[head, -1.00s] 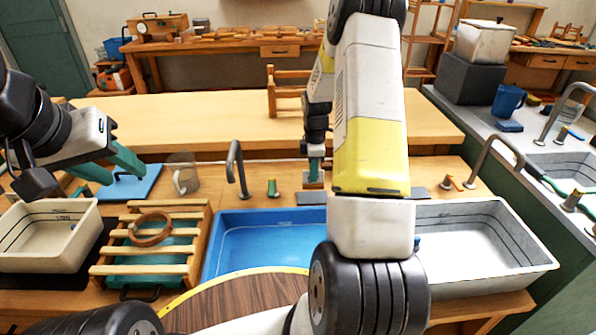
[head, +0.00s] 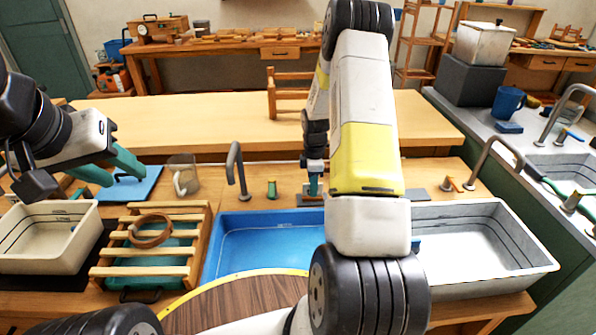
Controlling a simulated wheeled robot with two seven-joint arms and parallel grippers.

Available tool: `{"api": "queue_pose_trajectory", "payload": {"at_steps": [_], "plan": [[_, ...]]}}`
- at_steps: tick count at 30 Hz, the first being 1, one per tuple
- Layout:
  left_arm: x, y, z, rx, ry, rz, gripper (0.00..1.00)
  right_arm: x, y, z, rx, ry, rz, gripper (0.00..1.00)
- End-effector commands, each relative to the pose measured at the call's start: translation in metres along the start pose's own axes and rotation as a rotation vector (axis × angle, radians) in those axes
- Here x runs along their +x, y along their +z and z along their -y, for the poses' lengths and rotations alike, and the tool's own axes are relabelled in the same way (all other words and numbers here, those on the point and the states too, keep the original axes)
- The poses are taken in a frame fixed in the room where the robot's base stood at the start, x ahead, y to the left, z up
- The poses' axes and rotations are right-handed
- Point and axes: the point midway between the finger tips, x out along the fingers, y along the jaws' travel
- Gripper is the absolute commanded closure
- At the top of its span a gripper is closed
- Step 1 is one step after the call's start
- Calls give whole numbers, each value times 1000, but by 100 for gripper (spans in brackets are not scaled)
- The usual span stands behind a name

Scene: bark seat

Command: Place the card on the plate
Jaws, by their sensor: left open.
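My right gripper (head: 313,187) points down at the back of the counter, just behind the blue basin, with its fingertips low over a flat dark grey plate (head: 306,200). The gripper is small and partly covered by my own right arm, so its jaw gap is unclear. A small light-brown piece shows at the fingers; I cannot tell if it is the card or if it is held. No card shows clearly.
A blue basin (head: 258,240) and a grey basin (head: 490,225) flank my right arm. A slatted wooden rack (head: 150,270) bears a wooden ring (head: 150,230). A cream tub (head: 50,255), a clear mug (head: 184,172), a tap (head: 236,170) and a green peg (head: 271,188) stand nearby.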

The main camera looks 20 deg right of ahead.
Motion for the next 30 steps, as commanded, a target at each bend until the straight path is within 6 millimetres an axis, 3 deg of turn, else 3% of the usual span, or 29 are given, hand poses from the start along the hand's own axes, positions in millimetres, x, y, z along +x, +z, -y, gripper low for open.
{"api": "queue_pose_trajectory", "payload": {"at_steps": [10,22,30], "plan": [[0,0,0,0,0,0,58,-11,0,-1,0,3,0,72],[0,0,0,0,0,0,58,-92,0,-1,0,4,-1,72],[0,0,0,0,0,0,58,-123,-1,0,4,4,-1,72]]}}
